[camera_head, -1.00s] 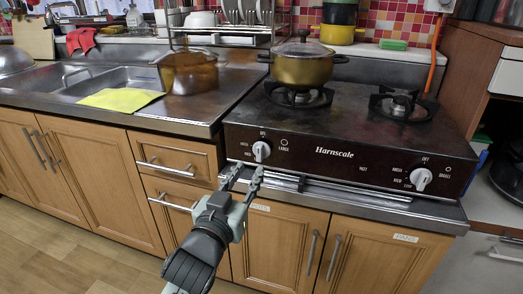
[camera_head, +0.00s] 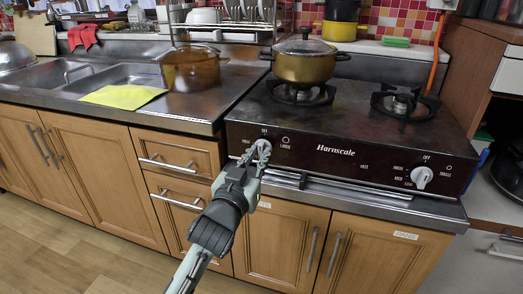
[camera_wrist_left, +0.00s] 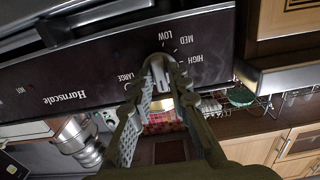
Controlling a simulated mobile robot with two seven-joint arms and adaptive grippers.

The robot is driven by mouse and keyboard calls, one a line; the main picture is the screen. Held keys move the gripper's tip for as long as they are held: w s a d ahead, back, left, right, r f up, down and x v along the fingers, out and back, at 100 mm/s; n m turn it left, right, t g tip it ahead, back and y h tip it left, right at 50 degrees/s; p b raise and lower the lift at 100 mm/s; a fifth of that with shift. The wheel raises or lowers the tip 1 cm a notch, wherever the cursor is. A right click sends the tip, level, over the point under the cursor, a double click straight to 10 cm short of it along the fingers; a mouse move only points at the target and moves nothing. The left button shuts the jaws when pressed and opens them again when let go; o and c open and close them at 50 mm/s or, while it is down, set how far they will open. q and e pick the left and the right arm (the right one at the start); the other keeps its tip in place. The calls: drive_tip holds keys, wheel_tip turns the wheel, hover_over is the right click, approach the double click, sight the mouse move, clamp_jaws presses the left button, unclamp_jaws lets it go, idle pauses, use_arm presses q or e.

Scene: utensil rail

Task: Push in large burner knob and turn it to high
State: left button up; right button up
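The large burner knob (camera_head: 263,144) is a white knob on the left of the dark stove front, by the LARGE label. It also shows in the left wrist view (camera_wrist_left: 158,70), close to the LOW, MED and HIGH marks. My left gripper (camera_head: 257,151) is at this knob, with its fingertips closed in on either side of it. In the left wrist view the two fingers (camera_wrist_left: 158,80) narrow towards the knob and appear to touch its sides. The fingertips partly hide the knob, so its exact angle is hard to tell. My right gripper is not in view.
The small burner knob (camera_head: 422,177) is at the right of the stove front. A lidded yellow pot (camera_head: 304,65) stands on the left burner; the right burner (camera_head: 402,103) is empty. A metal rail (camera_head: 330,187) runs below the panel. A brown pot (camera_head: 190,68) stands on the counter.

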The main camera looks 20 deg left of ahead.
use_arm(q)
clamp_jaws()
drive_tip(key=shift+w, duration=0.3)
idle(0.3)
drive_tip(key=n, duration=0.2)
drive_tip(key=shift+n+p, duration=0.3)
drive_tip(key=shift+p, duration=0.1)
